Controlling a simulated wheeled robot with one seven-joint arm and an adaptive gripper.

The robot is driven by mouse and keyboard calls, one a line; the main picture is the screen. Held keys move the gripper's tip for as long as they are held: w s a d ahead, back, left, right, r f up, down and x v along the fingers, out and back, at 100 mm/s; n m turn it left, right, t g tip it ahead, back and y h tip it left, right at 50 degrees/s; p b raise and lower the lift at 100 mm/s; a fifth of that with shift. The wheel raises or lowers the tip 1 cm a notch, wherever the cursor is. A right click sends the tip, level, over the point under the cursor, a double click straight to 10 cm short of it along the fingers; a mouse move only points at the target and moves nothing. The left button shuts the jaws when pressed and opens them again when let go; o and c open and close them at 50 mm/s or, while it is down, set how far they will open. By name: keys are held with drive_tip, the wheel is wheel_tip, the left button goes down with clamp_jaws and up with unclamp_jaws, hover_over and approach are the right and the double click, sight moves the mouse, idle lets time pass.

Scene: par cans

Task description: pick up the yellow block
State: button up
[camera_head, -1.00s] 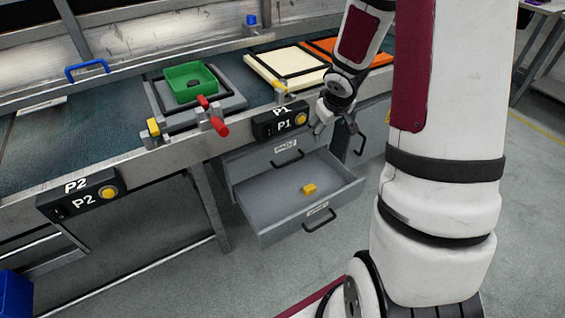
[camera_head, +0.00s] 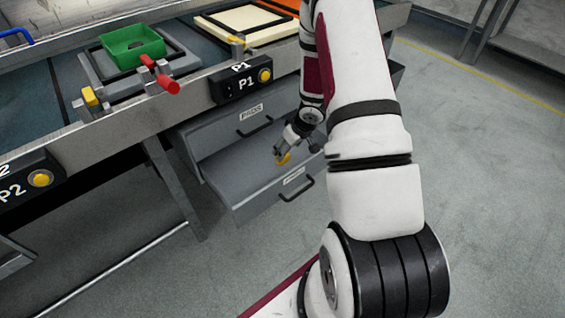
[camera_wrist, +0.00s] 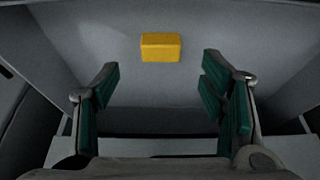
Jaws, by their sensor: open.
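The yellow block (camera_wrist: 161,47) lies on the floor of the open grey drawer (camera_head: 222,172). In the wrist view it sits ahead of the fingertips, roughly midway between the two green-padded fingers. In the head view the yellow block (camera_head: 284,158) shows right beside my gripper (camera_head: 287,150), which partly covers it. My gripper (camera_wrist: 160,75) is open and empty in the wrist view, with a clear gap between its fingers and the block beyond them.
The drawer's side walls and its front with a black handle (camera_head: 296,188) surround the block. A closed drawer (camera_head: 215,130) is just above. The bench above carries a green tray (camera_head: 132,46), a red-handled clamp (camera_head: 167,82) and the P1 button box (camera_head: 240,87).

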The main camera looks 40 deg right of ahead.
drive_tip(key=shift+b+x, duration=1.8)
drive_tip(key=shift+x, duration=1.25)
drive_tip(key=shift+w+r, duration=0.1)
drive_tip(key=shift+r, duration=0.05)
drive_tip(key=c, duration=1.1)
